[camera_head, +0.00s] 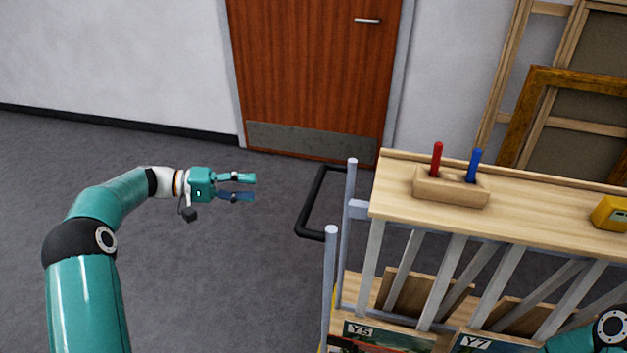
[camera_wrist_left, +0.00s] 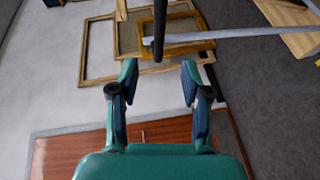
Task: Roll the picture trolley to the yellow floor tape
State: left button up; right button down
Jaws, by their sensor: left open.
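The picture trolley (camera_head: 560,222) stands at the right of the head view, with a pale wooden top, grey slanted bars and panels marked Y5 and Y7 below. Its black loop handle (camera_head: 309,202) sticks out from its left end. My left gripper (camera_head: 255,187) is open and empty, left of the handle and apart from it, fingers pointing towards it. In the left wrist view, the black handle (camera_wrist_left: 159,30) shows beyond and between the open fingertips (camera_wrist_left: 158,75). Part of my right arm shows at the lower right; its gripper is not seen. I cannot make out the yellow floor tape.
A wooden block (camera_head: 450,187) with red and blue handles and a yellow object (camera_head: 611,214) sit on the trolley's top. A brown door (camera_head: 310,75) is behind. Picture frames (camera_head: 530,110) lean at the back right. The grey floor (camera_head: 220,270) at left is clear.

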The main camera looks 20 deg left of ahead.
aim_at(314, 192)
pick_arm(q)
jog(key=p+x, duration=0.3)
jog(key=x, duration=1.3)
jog(key=shift+w+d+f, duration=0.1)
jog(key=shift+d+f, duration=0.05)
jog(key=shift+d, duration=0.05)
jog(key=shift+c, duration=0.3)
grip_shut()
